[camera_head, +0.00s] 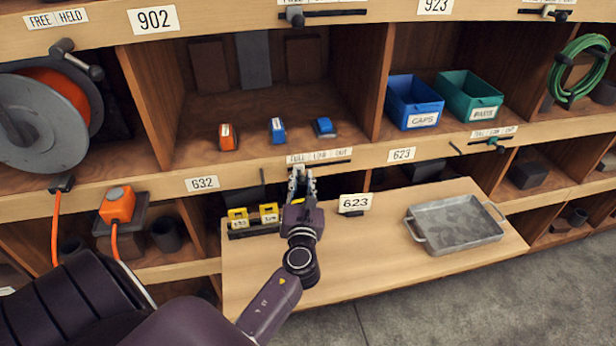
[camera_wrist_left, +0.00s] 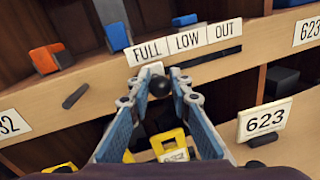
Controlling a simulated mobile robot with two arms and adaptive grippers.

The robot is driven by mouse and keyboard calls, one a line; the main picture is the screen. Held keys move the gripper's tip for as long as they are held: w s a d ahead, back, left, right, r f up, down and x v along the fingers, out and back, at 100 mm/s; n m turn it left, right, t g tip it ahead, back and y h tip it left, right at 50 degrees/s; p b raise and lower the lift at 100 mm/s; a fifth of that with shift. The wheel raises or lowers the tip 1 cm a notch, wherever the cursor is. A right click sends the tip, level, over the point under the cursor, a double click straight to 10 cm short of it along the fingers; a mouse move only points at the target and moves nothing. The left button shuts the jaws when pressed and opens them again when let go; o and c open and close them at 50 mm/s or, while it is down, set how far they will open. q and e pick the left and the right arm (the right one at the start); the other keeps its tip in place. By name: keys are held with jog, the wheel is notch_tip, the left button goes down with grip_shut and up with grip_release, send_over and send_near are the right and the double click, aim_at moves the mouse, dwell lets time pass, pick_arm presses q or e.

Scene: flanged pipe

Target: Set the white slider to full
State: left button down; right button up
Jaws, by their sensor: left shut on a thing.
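A slider sits on the shelf's front edge below a label strip (camera_head: 320,156) reading FULL, LOW, OUT, which also shows in the left wrist view (camera_wrist_left: 187,41). The slider's dark round knob (camera_wrist_left: 160,86) is between my left fingertips, with a small pale part (camera_wrist_left: 154,69) behind it. The knob is below the word FULL, at the left end of the dark slot (camera_wrist_left: 215,56). My left gripper (camera_head: 301,176) is shut on the knob; it also shows in the left wrist view (camera_wrist_left: 158,88). The fingers hide much of the slider. My right gripper is not in view.
Below is a wooden board with yellow-topped blocks (camera_head: 253,219), a 623 sign (camera_head: 355,203) and a metal tray (camera_head: 455,223). Blue (camera_head: 413,102) and green (camera_head: 470,96) bins stand on the shelf. An orange box (camera_head: 117,205) with a cable is at left.

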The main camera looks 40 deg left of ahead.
pick_arm(q)
jog(key=c, duration=2.2)
grip_release()
jog(key=shift+s+a+f, duration=0.1)
jog(key=shift+a+f, duration=0.05)
jog(key=o, duration=0.4)
jog(key=shift+s+a, duration=0.15)
jog(key=shift+s, duration=0.05)
jog(key=shift+o, duration=0.2)
jog(key=v, duration=1.2)
